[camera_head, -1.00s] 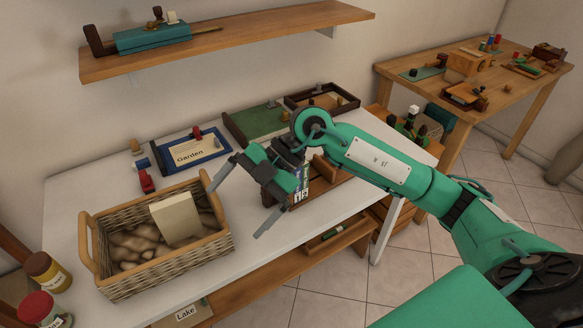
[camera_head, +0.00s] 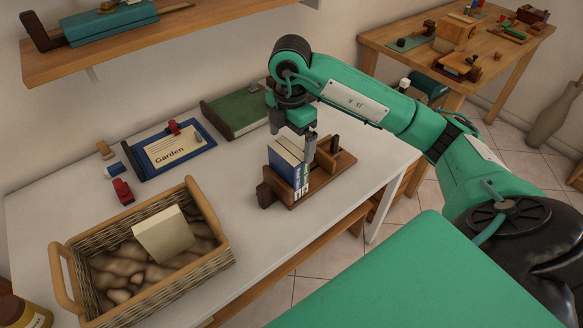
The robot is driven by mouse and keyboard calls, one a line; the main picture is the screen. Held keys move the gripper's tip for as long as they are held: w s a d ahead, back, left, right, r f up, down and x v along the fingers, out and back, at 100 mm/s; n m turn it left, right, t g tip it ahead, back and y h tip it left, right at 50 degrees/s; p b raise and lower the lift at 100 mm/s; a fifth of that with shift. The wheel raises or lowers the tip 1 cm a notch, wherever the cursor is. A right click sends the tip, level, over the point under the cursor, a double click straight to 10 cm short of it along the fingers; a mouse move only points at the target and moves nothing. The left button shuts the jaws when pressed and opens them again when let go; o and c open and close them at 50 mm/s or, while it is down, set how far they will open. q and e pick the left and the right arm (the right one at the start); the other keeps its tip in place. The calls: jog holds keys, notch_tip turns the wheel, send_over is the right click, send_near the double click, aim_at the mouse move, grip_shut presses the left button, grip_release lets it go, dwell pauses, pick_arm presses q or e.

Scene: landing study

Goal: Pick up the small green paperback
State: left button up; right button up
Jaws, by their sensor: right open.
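A small wooden book rack (camera_head: 325,178) stands on the white table and holds a few slim upright books. The nearest is a blue-covered book (camera_head: 284,164). Beside it, a narrow spine with green and white markings (camera_head: 305,174) shows; I cannot tell surely whether this is the small green paperback. My right gripper (camera_head: 300,137) points down just above the books, with its jaws open. My left gripper is not in view.
A wicker basket (camera_head: 70,240) with a cream block (camera_head: 164,234) stands at front left. A shelf (camera_head: 180,40) hangs above the table's back left.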

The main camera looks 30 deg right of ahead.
notch_tip(320, 180, down, 3)
jog(key=shift+s+r, duration=0.1)
jog(key=shift+r, duration=0.1)
jog(key=f, duration=0.4)
jog(key=shift+d+f, duration=0.2)
jog(key=shift+f, duration=0.45)
jog(key=c, duration=0.8)
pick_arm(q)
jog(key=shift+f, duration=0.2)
pick_arm(e)
jog(key=shift+r, duration=0.1)
